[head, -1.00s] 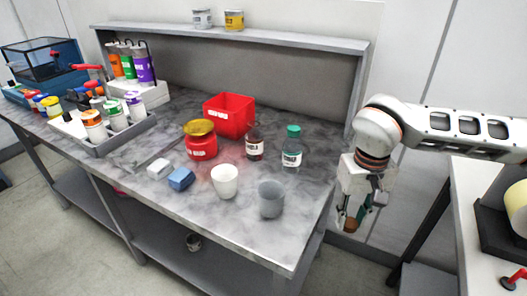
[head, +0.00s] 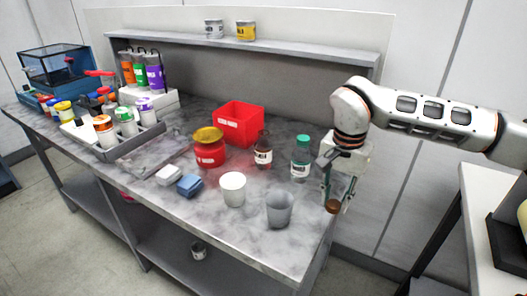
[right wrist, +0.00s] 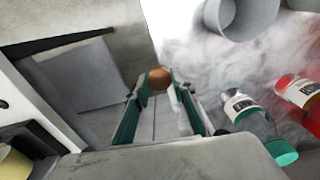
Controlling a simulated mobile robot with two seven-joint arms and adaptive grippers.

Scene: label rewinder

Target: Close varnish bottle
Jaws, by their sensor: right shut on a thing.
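A dark red-brown bottle (head: 263,152) with a pale label stands upright on the marbled bench, in front of the red bin; its neck looks uncapped, though it is small. My right gripper (head: 335,199) points down by the bench's right edge, right of this bottle. It is shut on a brown round cap (head: 333,207), held at its fingertips. The right wrist view shows the cap (right wrist: 160,79) between the teal fingers. A bottle with a green cap (head: 301,158) stands between the gripper and the dark bottle. My left gripper is not in view.
A grey cup (head: 280,211) and a white cup (head: 233,190) stand near the front edge. A red jar with a yellow lid (head: 209,150) and the red bin (head: 238,124) stand further left. A raised shelf (head: 290,50) runs along the back.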

